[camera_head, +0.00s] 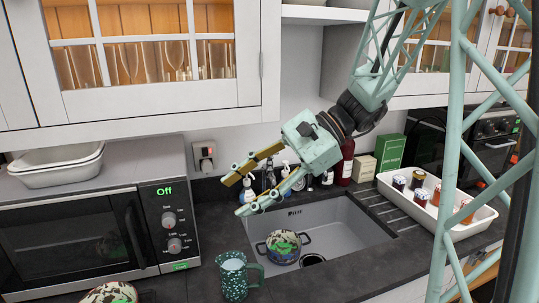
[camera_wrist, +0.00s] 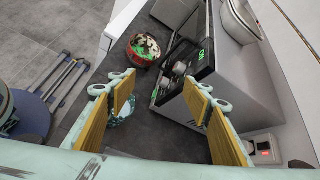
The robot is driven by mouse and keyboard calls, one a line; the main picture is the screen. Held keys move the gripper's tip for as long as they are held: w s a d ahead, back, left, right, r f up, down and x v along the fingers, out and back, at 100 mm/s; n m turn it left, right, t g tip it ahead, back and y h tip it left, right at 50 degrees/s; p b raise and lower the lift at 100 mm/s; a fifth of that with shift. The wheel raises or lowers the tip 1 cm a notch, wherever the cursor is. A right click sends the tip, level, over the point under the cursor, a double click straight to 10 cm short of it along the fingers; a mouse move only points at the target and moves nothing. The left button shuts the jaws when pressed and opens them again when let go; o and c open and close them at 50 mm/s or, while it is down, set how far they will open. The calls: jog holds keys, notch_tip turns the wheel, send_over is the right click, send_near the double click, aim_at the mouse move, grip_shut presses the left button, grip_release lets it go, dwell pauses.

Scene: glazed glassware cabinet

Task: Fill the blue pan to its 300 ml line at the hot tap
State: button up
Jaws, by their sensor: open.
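A patterned pan with a dark bluish rim and handles (camera_head: 283,247) stands upright in the sink (camera_head: 334,215), near the drain; this looks like the blue pan. My gripper (camera_head: 240,195) is open and empty, above the sink's left back edge, pointing left, well above the pan. It also shows open in the wrist view (camera_wrist: 160,90). The hot tap is not clearly visible; the area behind my gripper is partly hidden.
A green speckled jug (camera_head: 233,279) stands left of the sink. A second patterned pan, red-rimmed in the wrist view (camera_wrist: 146,47), sits before the microwave (camera_head: 100,225). Bottles and boxes (camera_head: 390,152) line the wall. A white tray with jars (camera_head: 466,222) is at right.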

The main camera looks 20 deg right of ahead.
jog(key=w+d+f+m+t+y, duration=0.2)
jog(key=w+d+m+t, duration=0.4)
jog(key=w+d, duration=0.75)
jog(key=w+d+f+m+t, duration=0.2)
jog(key=w+d+m, duration=0.1)
jog(key=d, duration=0.5)
jog(key=w+d+f+m+t+h+p, duration=0.1)
jog(key=w+d+f+m+t, duration=0.2)
jog(key=d, duration=0.5)
jog(key=shift+w+d+f+m, duration=0.25)
jog(key=shift+w+m, duration=0.45)
jog(key=shift+w, duration=0.35)
jog(key=shift+w, duration=0.1)
jog(key=shift+b+x, duration=0.75)
jog(key=shift+x, duration=6.1)
jog(key=shift+d, duration=0.1)
jog(key=c, duration=0.9)
